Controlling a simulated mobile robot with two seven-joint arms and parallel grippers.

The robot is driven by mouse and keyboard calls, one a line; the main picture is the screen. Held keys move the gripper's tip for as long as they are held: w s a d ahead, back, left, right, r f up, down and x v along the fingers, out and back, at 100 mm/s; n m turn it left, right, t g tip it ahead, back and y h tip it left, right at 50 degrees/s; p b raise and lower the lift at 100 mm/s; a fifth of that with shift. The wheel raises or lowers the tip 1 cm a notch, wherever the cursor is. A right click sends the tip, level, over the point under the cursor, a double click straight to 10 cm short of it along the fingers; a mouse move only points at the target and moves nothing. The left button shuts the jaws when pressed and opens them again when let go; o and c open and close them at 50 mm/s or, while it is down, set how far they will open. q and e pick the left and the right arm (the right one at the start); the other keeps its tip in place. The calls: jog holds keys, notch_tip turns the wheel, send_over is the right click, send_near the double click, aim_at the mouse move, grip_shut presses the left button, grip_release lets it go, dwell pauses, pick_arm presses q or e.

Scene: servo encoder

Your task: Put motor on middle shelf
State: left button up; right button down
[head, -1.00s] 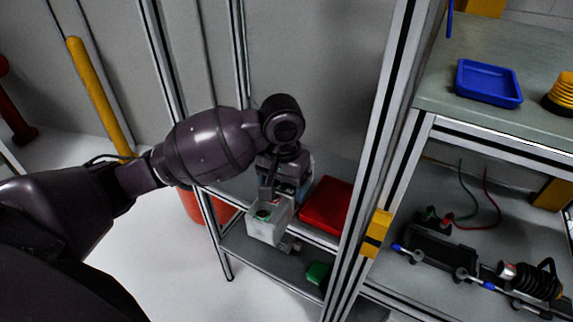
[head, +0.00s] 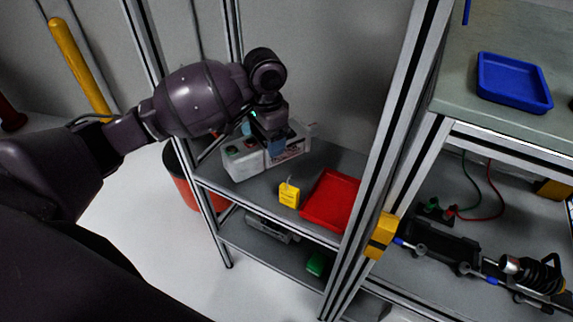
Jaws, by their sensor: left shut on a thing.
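My right gripper is not in view.
On the same shelf, a small yellow box (head: 289,195) and a red tray (head: 331,200) are to the right. A grey item (head: 270,229) and a green item (head: 316,263) are on the lower shelf. Metal posts (head: 385,130) frame the rack. A workbench with a blue tray (head: 514,82) is at right.

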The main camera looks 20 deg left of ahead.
pick_arm(q)
jog(key=shift+w+a+r+m+p, duration=0.45)
jog(key=shift+w+a+r+m, duration=0.45)
jog(key=shift+w+a+m, duration=1.6)
jog(key=shift+w+a+r+m+p, duration=0.4)
jog(key=shift+w+a+r+m, duration=0.55)
jog(key=shift+a+m, duration=2.8)
notch_tip(320, 180, down, 19)
jog(key=shift+w+f+b, duration=0.1)
jog(key=shift+w+b, duration=0.05)
jog(key=shift+b, duration=0.25)
jog(key=shift+f, duration=0.15)
jog(key=o, duration=1.5)
jog(key=shift+f, duration=0.15)
jog(key=shift+c, duration=0.2)
jog(key=o, duration=0.4)
